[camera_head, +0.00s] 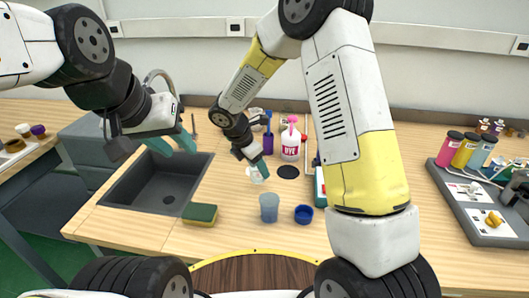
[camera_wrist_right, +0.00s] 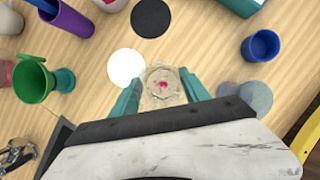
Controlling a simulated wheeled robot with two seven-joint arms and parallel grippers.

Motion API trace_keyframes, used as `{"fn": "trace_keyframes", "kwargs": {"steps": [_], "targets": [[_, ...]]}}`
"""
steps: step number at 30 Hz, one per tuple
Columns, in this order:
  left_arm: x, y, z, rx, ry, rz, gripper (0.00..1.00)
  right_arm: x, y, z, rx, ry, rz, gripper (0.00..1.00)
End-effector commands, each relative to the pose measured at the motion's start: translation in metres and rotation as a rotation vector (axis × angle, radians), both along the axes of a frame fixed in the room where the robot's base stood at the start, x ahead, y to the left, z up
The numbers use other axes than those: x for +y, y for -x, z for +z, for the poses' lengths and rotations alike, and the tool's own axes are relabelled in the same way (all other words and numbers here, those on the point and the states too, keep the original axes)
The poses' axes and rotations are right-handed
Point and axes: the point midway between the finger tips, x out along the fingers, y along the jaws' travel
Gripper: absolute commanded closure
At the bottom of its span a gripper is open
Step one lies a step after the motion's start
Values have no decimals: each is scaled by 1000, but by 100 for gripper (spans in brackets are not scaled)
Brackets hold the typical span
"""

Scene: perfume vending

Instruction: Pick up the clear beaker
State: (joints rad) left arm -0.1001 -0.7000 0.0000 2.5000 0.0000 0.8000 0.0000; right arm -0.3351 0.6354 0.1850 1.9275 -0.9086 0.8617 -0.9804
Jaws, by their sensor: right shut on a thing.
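The clear beaker (camera_wrist_right: 162,88) sits between the teal fingers of my right gripper (camera_wrist_right: 165,95) in the right wrist view. It is seen from above, with a small pink patch inside. My right gripper is shut on it. In the head view my right gripper (camera_head: 263,168) is low over the middle of the table, and the beaker (camera_head: 256,177) shows faintly at its fingertips. I cannot tell whether the beaker still touches the table. My left gripper (camera_head: 176,144) is open and empty over the sink.
A bluish translucent cup (camera_head: 269,208) and a blue cup (camera_head: 304,214) stand in front. A white disc (camera_wrist_right: 127,67) and a black disc (camera_head: 288,172) lie nearby. The DYE bottle (camera_head: 290,143) is behind. The sink (camera_head: 160,182) and sponge (camera_head: 200,214) are left.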

Motion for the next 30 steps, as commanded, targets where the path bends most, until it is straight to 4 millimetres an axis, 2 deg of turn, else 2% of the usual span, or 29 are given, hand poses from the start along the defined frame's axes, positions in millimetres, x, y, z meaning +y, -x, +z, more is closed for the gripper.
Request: {"fn": "trace_keyframes", "kwargs": {"steps": [12,30], "targets": [[0,0,0,0,0,0,64,28,19,0,0,0,0,94],[0,0,0,0,0,0,64,37,25,0,0,0,-1,94]]}}
